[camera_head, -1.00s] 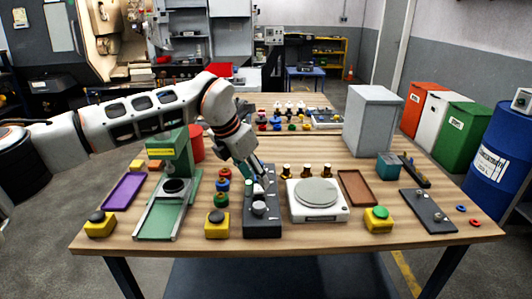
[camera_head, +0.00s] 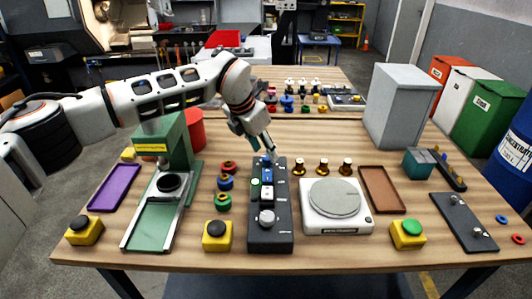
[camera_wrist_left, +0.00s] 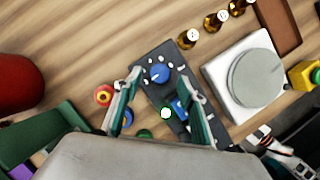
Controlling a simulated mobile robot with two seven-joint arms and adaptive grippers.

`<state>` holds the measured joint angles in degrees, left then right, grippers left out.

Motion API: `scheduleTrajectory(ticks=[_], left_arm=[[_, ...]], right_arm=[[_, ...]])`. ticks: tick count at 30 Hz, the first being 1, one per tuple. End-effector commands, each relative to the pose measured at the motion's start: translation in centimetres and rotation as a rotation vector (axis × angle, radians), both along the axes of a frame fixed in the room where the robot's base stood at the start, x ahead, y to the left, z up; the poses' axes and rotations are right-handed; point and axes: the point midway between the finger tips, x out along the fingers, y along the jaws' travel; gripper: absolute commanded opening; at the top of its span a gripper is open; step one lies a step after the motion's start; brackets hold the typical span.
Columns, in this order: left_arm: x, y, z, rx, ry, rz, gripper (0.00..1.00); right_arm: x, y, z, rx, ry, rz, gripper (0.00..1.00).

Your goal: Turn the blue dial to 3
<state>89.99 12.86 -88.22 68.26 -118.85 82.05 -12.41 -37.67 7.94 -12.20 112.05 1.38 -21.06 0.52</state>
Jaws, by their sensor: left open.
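The dark control panel (camera_head: 284,222) lies on the wooden table. In the left wrist view, the blue dial (camera_wrist_left: 159,73) sits at the panel's far end, with white marks around it; its setting is too small to read. My left gripper (camera_wrist_left: 163,77) is open, with its two fingers on either side of the dial in that picture. Whether they touch it I cannot tell.
The panel also carries a blue switch (camera_head: 267,175), a green button (camera_head: 255,183) and a grey knob (camera_head: 267,218). A white scale (camera_head: 337,222) and small brown bottles (camera_head: 323,167) stand to the right. Colored rings (camera_head: 223,202) and a green press (camera_head: 173,145) are on the left.

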Motion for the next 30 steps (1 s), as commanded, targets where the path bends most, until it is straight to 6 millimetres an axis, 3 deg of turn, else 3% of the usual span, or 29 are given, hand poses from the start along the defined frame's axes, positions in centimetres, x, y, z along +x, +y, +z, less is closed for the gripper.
scheduleTrajectory(ticks=[6, 17, 21, 30], left_arm=[[0.6, -0.7, -2.2, -0.001, 0.002, 0.000, 0.41], [0.7, -0.8, -2.6, -0.001, 0.001, 0.000, 0.41], [0.7, -0.8, -2.6, -0.001, 0.001, 0.000, 0.04], [0.7, -0.8, -2.6, -0.001, 0.001, -0.013, 0.03]], right_arm=[[0.6, 0.0, 0.5, 0.000, -0.012, 0.000, 0.00], [0.9, 0.0, 1.0, 0.002, -0.022, -0.001, 0.00], [0.9, 0.0, 1.0, 0.001, -0.021, 0.000, 0.00], [0.8, 0.0, 0.8, 0.001, -0.017, 0.000, 0.00]])
